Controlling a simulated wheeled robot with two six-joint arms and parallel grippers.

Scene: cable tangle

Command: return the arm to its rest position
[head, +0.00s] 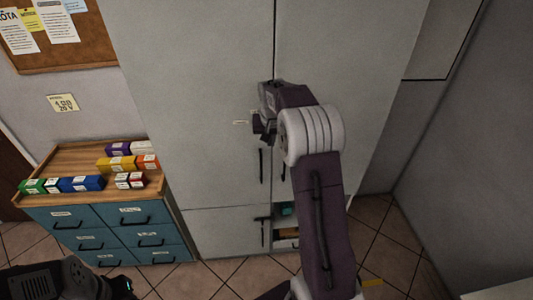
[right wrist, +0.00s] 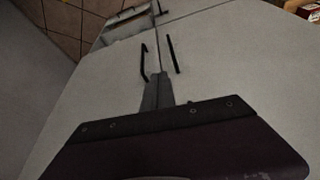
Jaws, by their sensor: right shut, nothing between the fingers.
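My right arm reaches up in front of a tall grey cabinet (head: 200,90) in the head view. Its gripper (head: 259,130) is in front of the cabinet doors, above the upper door handles, shut and empty. In the right wrist view the shut fingers (right wrist: 156,90) point toward two dark upright handles (right wrist: 172,54). I cannot tell the exact gap between fingers and doors. A dark part of my left arm (head: 60,280) shows at the bottom left corner of the head view; its fingers are not clear there.
A lower cabinet compartment (head: 286,232) is open, with teal and orange items inside, partly hidden by my arm. A teal drawer unit (head: 110,234) with a wooden tray top (head: 72,165) holding coloured boxes stands at left. A wall is at right. Tiled floor (head: 200,278) lies in front.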

